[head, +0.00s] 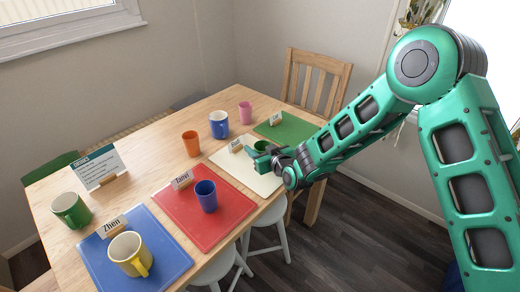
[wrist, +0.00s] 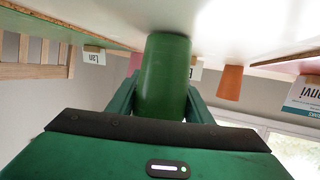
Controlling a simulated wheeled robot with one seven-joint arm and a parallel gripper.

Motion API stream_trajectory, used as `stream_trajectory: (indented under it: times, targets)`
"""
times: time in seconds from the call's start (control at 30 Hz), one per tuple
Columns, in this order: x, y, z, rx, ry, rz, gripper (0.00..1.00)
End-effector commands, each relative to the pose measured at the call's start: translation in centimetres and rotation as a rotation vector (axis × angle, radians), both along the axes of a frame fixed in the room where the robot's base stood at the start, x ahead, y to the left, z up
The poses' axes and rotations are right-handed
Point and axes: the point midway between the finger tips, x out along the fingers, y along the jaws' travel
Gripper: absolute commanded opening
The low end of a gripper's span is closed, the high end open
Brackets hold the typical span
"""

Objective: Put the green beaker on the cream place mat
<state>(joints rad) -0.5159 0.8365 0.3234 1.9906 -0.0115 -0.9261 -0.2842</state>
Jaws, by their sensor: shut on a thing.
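The green beaker (wrist: 165,75) is between the two fingers of my gripper (wrist: 160,100) in the wrist view, where the table top shows along the upper edge. In the head view my gripper (head: 268,156) is shut on the beaker (head: 261,146), over the far right part of the cream place mat (head: 238,169). The beaker's one end is at or just off the mat; I cannot tell whether it touches. The fingers and arm partly hide the beaker in the head view.
A red mat (head: 178,213) with a blue beaker (head: 206,195) lies nearer, a green mat (head: 290,128) beyond. An orange cup (head: 191,143), blue mug (head: 219,124) and pink mug (head: 245,112) stand behind. A name card (head: 235,145) stands at the cream mat's back edge.

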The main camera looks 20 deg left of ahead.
Motion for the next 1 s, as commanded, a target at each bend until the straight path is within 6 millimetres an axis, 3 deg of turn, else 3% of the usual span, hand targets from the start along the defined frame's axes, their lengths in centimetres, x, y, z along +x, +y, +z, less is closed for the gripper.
stream_trajectory:
  times: [0.33, 0.37, 0.43, 0.77, 1.0]
  targets:
    - [0.0, 0.1, -0.4, 0.001, 0.000, 0.001, 0.24]
    - [0.0, 0.1, -0.4, 0.001, 0.000, 0.001, 0.51]
    - [0.0, 0.1, -0.4, 0.001, 0.000, 0.001, 0.65]
    - [-0.1, 0.1, -0.1, 0.001, 0.000, 0.001, 0.65]
    - [-2.0, -2.0, 0.7, 0.000, 0.000, 0.001, 0.65]
